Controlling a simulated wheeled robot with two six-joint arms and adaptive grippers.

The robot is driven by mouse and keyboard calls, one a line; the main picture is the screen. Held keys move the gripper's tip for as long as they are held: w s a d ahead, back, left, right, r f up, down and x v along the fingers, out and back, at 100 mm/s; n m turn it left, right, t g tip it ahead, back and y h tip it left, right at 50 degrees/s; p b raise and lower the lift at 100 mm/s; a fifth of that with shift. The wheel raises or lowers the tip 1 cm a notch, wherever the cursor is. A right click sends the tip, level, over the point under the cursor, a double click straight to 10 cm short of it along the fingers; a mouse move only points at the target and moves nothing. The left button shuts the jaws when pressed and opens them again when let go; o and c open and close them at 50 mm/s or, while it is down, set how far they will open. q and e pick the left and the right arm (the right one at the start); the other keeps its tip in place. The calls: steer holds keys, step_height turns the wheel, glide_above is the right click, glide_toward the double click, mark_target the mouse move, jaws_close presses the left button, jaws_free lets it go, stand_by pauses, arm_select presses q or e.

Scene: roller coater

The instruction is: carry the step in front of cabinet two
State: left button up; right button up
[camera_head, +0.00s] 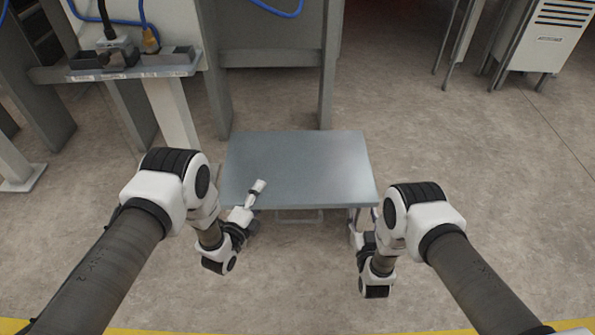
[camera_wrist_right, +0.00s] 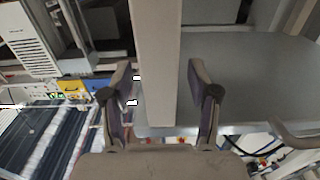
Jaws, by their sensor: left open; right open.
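The step (camera_head: 298,165) is a low grey metal platform on legs, standing level on the floor in front of me. My left gripper (camera_head: 250,203) is open at the step's front left corner, partly over its top edge. My right gripper (camera_head: 359,236) is open at the front right corner, largely hidden by my wrist. In the right wrist view its open fingers (camera_wrist_right: 161,85) lie on either side of a pale bar (camera_wrist_right: 155,60), seemingly a leg of the step. The step's grey panel (camera_wrist_right: 255,80) fills the right of that view. I cannot tell which cabinet is cabinet two.
A grey machine frame (camera_head: 272,58) stands just behind the step. A shelf (camera_head: 125,70) with connectors and blue cables is at the upper left, on a pale post (camera_head: 172,112). A white vented cabinet (camera_head: 548,45) stands at the upper right. The floor (camera_head: 470,150) to the right is clear.

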mark_target(366, 209)
arm_select(q)
steer(key=shift+w+d, duration=0.15)
steer(key=shift+w, duration=0.25)
arm_select(e)
steer(key=shift+w, duration=0.45)
